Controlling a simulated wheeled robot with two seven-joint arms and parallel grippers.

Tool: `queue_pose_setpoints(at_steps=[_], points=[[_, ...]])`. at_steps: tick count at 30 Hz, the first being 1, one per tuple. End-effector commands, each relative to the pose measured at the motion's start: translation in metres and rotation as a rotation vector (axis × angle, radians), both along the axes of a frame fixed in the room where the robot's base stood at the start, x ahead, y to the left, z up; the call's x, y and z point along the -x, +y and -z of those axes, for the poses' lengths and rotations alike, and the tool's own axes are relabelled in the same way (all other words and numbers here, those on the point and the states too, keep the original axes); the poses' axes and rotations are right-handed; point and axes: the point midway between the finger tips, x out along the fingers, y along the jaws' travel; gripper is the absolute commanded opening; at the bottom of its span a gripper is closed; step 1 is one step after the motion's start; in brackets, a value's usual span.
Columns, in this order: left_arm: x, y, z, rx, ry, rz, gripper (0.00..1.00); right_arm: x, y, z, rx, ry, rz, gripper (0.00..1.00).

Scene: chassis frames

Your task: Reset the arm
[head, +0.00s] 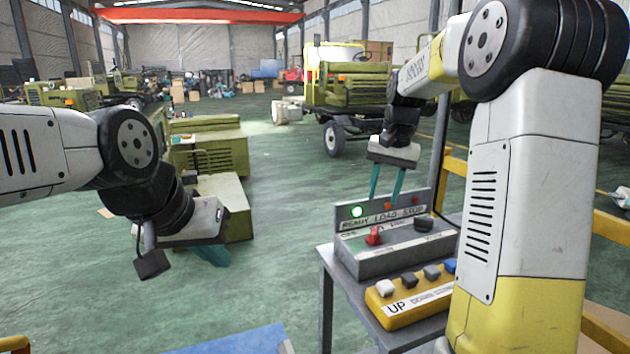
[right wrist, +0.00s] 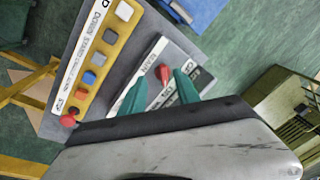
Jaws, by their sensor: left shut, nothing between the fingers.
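My right gripper (head: 384,203) is open and empty above the grey control box (head: 370,262), its teal fingers apart and pointing down. In the right wrist view the fingers of the right gripper (right wrist: 160,78) are spread, with the red switch (right wrist: 163,73) showing between and beyond them; I cannot tell whether they touch it. The red switch (head: 373,236) stands on the box near a lit green lamp (head: 357,211). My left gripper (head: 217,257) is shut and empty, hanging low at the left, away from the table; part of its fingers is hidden.
A yellow button box (head: 411,296) sits at the front of the grey table (head: 330,290). Yellow rails (head: 612,230) stand at the right. Green machine parts (head: 207,150) stand behind my left arm. A blue surface (head: 235,340) is at the bottom. Green floor between is clear.

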Motion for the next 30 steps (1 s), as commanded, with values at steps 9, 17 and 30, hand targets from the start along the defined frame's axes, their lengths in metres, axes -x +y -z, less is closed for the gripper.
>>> queue_pose_setpoints(at_steps=[9,17,30], points=[[0.0,0.0,0.0,0.0,0.0,0.0,0.0,0.107,0.015,-0.038,-0.042,-0.184,-0.145,0.38],[0.0,0.0,0.0,0.0,0.0,0.0,0.0,0.192,0.03,-0.034,-0.025,-0.334,-0.265,0.38],[0.0,0.0,0.0,0.0,0.0,0.0,0.0,0.258,0.043,-0.005,0.025,-0.46,-0.366,0.38]])
